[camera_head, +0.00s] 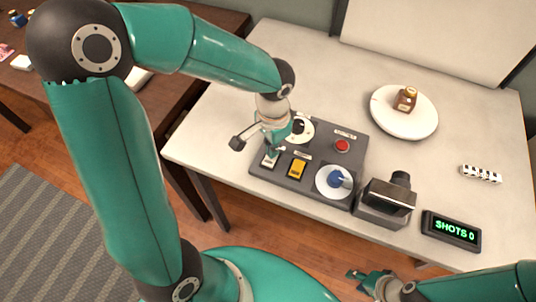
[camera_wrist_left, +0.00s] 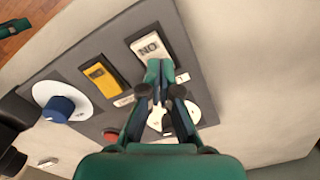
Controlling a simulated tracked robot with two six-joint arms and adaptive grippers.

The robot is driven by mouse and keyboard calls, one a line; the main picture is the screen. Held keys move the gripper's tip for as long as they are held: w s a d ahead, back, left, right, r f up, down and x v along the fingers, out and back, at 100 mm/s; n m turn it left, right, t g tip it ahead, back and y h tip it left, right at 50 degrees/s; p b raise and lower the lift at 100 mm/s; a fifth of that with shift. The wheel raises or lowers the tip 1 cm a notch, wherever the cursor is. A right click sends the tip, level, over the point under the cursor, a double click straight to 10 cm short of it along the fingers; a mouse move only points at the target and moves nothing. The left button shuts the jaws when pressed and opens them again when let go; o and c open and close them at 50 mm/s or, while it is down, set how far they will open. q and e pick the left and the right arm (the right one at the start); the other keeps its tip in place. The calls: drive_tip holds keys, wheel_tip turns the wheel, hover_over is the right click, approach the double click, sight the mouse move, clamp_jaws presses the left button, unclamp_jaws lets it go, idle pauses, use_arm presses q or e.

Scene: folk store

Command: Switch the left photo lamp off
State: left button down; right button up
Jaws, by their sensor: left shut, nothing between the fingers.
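A dark control panel (camera_head: 318,150) lies on the pale table. At its left front is a white rocker switch (camera_head: 267,162), beside a yellow rocker switch (camera_head: 297,169). My left gripper (camera_head: 272,150) is shut and empty, its fingertips at the white switch. In the left wrist view the closed fingertips (camera_wrist_left: 160,68) overlap the lower edge of the white switch (camera_wrist_left: 148,44), which bears "ON" letters seen upside down. Whether they touch it I cannot tell. The panel's labels are too small to read. My right gripper (camera_head: 362,280) is at the bottom, off the table's front edge.
The panel also carries a red button (camera_head: 343,145), a blue knob (camera_head: 336,179) on a white dial, and another dial (camera_head: 301,129) partly behind my left gripper. A camera-like device (camera_head: 386,201), a SHOTS display (camera_head: 451,231) and a plate (camera_head: 404,122) with a small bottle stand right.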

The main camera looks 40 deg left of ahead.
use_arm(q)
drive_tip(key=shift+r+p, duration=2.4)
drive_tip(key=shift+r, duration=1)
use_arm(e)
wheel_tip(320, 180, up, 5)
